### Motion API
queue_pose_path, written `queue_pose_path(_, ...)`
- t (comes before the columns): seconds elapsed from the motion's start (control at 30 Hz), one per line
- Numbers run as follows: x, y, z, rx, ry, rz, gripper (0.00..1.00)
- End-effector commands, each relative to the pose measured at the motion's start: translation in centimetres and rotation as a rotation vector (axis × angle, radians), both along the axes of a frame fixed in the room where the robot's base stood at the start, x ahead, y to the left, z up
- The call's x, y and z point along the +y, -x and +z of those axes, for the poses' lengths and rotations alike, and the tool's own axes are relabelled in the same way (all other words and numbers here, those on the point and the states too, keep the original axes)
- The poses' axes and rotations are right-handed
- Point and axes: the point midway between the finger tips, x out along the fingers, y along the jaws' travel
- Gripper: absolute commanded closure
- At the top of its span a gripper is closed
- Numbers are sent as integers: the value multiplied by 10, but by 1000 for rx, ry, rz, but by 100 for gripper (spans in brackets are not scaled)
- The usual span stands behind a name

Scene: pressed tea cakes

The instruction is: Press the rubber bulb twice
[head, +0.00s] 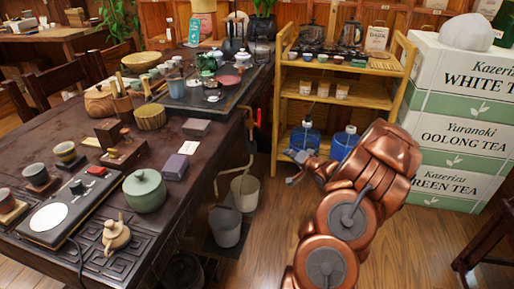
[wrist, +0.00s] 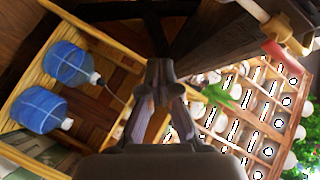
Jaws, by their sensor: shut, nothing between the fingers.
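My gripper (head: 293,167) is shut and empty. In the head view it is in front of the shelf's lower level, right of the long table. In the wrist view the fingers of my gripper (wrist: 160,82) come together at the middle. A small red piece (head: 257,117) shows at the table's right side in the head view, apart from my gripper. A reddish rounded piece (wrist: 285,53) on a pale fitting shows at the upper right of the wrist view. I cannot tell whether either one is the rubber bulb.
The dark table (head: 55,145) carries several cups, a green pot (head: 145,190) and a small teapot (head: 116,234). Blue bottles (head: 304,138) stand low in the wooden shelf (head: 335,94). Buckets (head: 226,228) stand below the table's edge. Stacked tea boxes (head: 455,135) are at right.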

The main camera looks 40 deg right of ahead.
Motion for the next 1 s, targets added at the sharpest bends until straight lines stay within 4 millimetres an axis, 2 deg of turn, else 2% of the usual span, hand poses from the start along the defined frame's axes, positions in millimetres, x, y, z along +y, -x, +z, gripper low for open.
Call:
queue_pose_path(0.37,5,-8,-3,-1,4,1,100)
queue_pose_path(0.87,34,-49,-5,0,5,3,100)
queue_pose_path(1.0,42,-60,0,0,2,2,100)
